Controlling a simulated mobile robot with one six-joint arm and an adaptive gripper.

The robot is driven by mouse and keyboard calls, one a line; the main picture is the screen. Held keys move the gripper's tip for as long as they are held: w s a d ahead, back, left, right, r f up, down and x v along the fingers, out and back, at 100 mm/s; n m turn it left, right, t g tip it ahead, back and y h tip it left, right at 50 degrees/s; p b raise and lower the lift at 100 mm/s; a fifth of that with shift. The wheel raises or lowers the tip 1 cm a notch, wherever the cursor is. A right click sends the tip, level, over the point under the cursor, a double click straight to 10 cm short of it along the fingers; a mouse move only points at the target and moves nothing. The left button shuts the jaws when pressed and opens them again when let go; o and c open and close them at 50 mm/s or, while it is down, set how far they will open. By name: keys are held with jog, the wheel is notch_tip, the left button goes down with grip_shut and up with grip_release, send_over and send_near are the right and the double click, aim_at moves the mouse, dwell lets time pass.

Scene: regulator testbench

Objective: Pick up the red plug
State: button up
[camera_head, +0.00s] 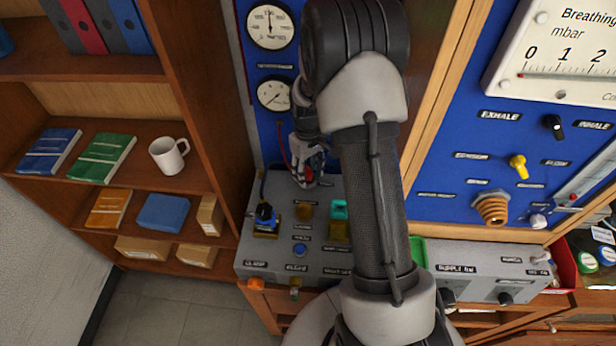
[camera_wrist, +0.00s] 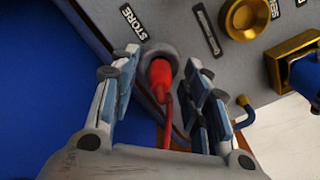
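The red plug (camera_wrist: 160,78) shows in the wrist view, sitting in a round dark grey holder beside the "STORE" label. A red cable runs from it toward my gripper's palm. My gripper (camera_wrist: 163,76) is open, with one blue-padded finger on each side of the plug. Gaps show between the plug and both fingers. In the head view my gripper (camera_head: 307,172) is over the back of the grey bench panel (camera_head: 270,262). My arm hides part of that panel, and the plug is hard to make out there.
A brass ring (camera_wrist: 247,17) and a brass block with a blue part (camera_wrist: 303,72) lie to the right in the wrist view. The blue gauge board (camera_head: 266,118) rises behind the bench. A shelf with a white mug (camera_head: 168,156) stands at left.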

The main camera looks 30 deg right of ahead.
grip_shut()
dwell(0.3)
